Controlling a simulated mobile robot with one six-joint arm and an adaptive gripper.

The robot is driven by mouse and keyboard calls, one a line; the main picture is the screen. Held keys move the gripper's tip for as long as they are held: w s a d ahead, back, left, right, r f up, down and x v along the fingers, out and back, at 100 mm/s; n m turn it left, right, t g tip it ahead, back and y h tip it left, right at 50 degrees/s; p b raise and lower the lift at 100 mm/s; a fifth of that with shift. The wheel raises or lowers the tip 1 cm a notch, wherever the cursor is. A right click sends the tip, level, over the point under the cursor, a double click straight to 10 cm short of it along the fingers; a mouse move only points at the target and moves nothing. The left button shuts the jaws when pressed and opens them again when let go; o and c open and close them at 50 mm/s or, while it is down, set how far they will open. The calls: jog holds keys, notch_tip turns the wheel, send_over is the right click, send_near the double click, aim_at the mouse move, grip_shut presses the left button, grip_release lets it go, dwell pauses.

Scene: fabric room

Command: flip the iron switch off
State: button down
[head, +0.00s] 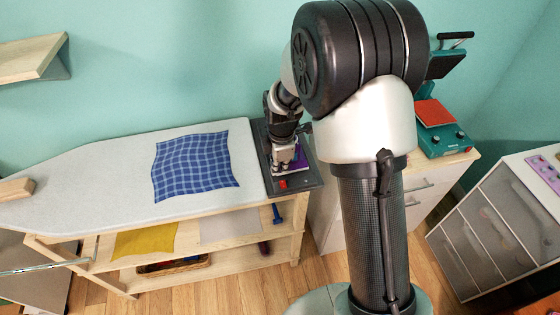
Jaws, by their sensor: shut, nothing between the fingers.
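A dark iron rest (309,178) sits at the right end of the ironing board. A purple thing (299,160), which seems to be part of the iron, shows on it, mostly hidden behind my gripper. A small red switch (283,184) is at the front of the rest; its position on or off is too small to tell. My gripper (280,173) is shut and empty. It points down over the rest, just behind the red switch in the picture. I cannot tell whether it touches the switch or the iron.
A blue checked cloth (195,165) lies on the ironing board (95,170). Shelves below hold a yellow cloth (146,240) and a basket (175,265). A teal heat press (440,140) stands on a cabinet at right, near a grey drawer unit (490,240).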

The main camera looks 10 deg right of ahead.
aim_at(280, 188)
jog(key=f, duration=0.2)
jog(key=f+b, duration=0.1)
jog(key=f, duration=0.3)
jog(key=shift+w+f+b, duration=0.3)
jog(key=shift+w+b, duration=0.1)
jog(key=shift+w+f, duration=0.1)
jog(key=shift+f, duration=0.25)
jog(key=shift+s, duration=0.2)
jog(key=shift+s+f, duration=0.1)
jog(key=shift+s, duration=0.6)
